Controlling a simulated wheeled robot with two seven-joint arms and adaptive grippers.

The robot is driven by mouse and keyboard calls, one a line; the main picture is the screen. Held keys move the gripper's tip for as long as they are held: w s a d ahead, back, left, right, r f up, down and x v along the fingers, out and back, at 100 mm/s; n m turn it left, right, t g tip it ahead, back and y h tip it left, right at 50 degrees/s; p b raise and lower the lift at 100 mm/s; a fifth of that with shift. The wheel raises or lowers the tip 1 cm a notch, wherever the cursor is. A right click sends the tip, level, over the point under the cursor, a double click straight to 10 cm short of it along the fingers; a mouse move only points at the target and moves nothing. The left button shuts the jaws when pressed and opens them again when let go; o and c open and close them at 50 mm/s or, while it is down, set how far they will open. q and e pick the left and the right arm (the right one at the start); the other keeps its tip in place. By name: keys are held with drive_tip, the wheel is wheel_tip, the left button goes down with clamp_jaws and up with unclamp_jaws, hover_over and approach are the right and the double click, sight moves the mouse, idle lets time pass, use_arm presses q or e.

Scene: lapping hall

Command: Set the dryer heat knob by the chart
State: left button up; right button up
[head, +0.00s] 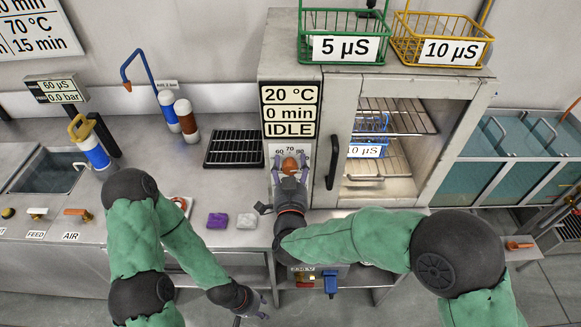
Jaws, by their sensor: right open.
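The orange heat knob (290,166) is on the dryer's front panel, below the display, with a dial scale around it on which 60 and 70 show. My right gripper (290,163) is at the knob, its open fingers on either side of it; I cannot tell whether they touch it. The dryer display (290,110) reads 20 °C, 0 min, IDLE. The wall chart (35,30) at the top left is cut off; 70 °C and 15 min show. My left gripper (262,312) hangs low, in front of the bench edge, away from the knob; its finger opening is unclear.
The dryer door (401,140) has a dark handle, and a blue basket (366,150) is behind it. Green (345,48) and yellow (441,52) baskets stand on top. Purple (217,221) and grey (246,221) cloths and a black rack (234,148) lie on the bench.

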drive_tip(key=s, duration=1.2)
idle(0.4)
